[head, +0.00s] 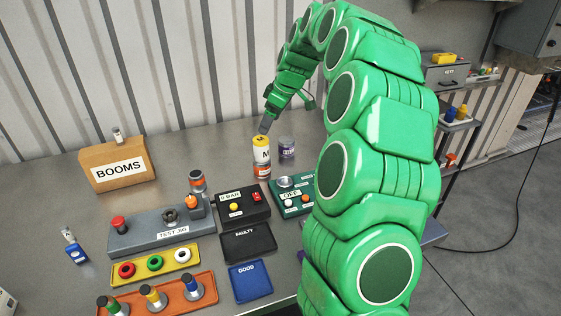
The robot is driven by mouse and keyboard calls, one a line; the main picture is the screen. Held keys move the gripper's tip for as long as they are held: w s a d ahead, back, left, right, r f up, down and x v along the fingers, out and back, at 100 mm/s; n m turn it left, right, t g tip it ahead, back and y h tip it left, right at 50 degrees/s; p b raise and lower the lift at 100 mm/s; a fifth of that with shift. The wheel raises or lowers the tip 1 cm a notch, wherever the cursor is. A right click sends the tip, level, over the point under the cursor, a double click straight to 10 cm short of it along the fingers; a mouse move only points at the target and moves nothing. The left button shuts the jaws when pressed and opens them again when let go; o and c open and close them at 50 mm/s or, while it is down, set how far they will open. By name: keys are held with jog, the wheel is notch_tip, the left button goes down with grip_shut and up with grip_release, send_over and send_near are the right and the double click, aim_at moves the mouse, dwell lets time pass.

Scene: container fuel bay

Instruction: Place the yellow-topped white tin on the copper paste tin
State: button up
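The yellow-topped white tin (261,152), marked with a dark M, stands upright towards the back of the grey bench. Directly below it shows an orange tin with a pale label (262,172); the white tin appears to rest on it. I cannot read that label, so I cannot confirm it is the copper paste tin. My gripper (266,124) points down at the white tin's yellow top, its tip at or just above the lid. Whether the fingers are apart or closed on the tin is not clear from here.
A purple-grey tin (287,147) stands close on the right. An orange and dark tin (197,181) stands behind the test jig (160,234). A BOOMS box (117,165), switch boxes, and FAULTY (248,243) and GOOD (250,281) trays occupy the bench. Bare bench lies left of the stacked tins.

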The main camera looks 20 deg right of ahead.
jog(key=s+a+r+m+g, duration=0.1)
jog(key=s+a+r+m, duration=0.1)
jog(key=s+a, duration=0.65)
jog(key=s+a+r+m+g, duration=0.1)
jog(key=s+a, duration=0.2)
jog(key=s, duration=1)
jog(key=s+f+m+g+h, duration=0.1)
jog(key=s+f+m, duration=0.1)
jog(key=s, duration=1.2)
jog(key=s+f+m+g+h, duration=0.1)
jog(key=s+m, duration=0.4)
jog(key=s, duration=0.9)
notch_tip(320, 180, down, 3)
jog(key=shift+s+d+r+g+h, duration=0.2)
jog(key=shift+s+d+g+h, duration=0.15)
jog(key=shift+h, duration=0.35)
